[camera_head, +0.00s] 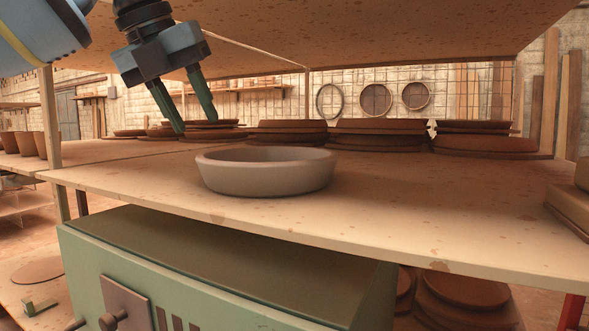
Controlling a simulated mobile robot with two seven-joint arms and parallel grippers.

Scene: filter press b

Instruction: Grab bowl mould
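The bowl mould (265,178) is a pale grey, round, shallow bowl. It stands upright near the front edge of the wooden shelf (420,212) in the head view. My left gripper (194,126) comes in from the upper left, its green fingers pointing down. The fingers are parted with nothing between them. Their tips appear above and to the left of the bowl, apart from it. My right gripper is not in view.
Stacks of brown discs (376,134) line the back of the shelf. An upper shelf board (360,40) hangs over the space. A green cabinet (230,265) stands below the front edge. Blocks (570,208) sit at the far right. The shelf right of the bowl is clear.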

